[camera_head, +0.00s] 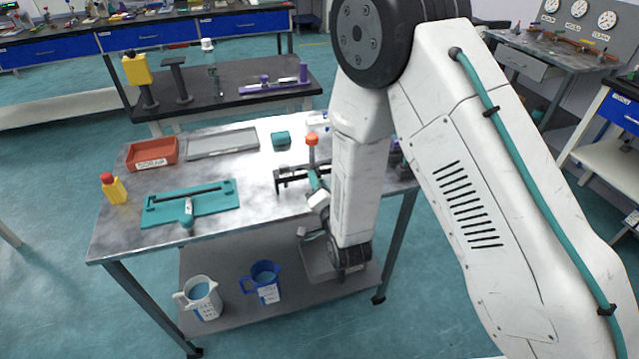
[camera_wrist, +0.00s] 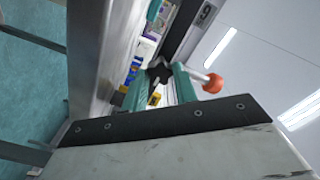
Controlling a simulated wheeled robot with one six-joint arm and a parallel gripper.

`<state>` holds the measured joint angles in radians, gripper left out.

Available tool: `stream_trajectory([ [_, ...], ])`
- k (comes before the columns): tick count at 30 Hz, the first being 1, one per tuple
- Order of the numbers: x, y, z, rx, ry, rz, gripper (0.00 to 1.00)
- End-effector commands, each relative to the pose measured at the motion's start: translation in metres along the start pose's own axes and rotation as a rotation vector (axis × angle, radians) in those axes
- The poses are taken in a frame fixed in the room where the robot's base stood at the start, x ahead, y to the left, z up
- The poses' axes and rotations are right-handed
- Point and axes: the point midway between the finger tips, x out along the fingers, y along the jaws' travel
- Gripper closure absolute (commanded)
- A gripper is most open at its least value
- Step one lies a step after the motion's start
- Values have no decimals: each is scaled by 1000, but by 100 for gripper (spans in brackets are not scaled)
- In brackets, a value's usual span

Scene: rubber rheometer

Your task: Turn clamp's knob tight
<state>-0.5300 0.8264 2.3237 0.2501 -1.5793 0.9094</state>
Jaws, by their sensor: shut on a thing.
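A black clamp (camera_head: 289,178) stands at the front edge of the metal table, left of my arm. A black lobed knob (camera_wrist: 159,73) shows in the wrist view between the teal fingers of my gripper (camera_wrist: 160,85). My gripper is shut on this knob. In the head view my gripper (camera_head: 317,184) reaches up to the clamp from below the table edge, and the knob itself cannot be made out. An orange-red ball end (camera_wrist: 213,83) on a pale rod shows beside the fingers; an orange-red top (camera_head: 312,140) stands above the clamp in the head view.
The table (camera_head: 245,222) also holds a red tray (camera_head: 153,153), a grey tray (camera_head: 222,143), a teal tool plate (camera_head: 215,202), a yellow bottle (camera_head: 114,189) and a small teal block (camera_head: 281,138). Two jugs, white (camera_head: 201,298) and blue (camera_head: 265,283), stand on the lower shelf.

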Motion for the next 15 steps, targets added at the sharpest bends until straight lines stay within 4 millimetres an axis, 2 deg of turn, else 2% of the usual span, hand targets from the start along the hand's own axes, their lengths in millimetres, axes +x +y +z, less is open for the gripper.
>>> stream_trajectory([
  [12,0,0,0,7,0,1,94],
  [13,0,0,0,7,0,1,66],
  [15,0,0,0,6,0,1,50],
])
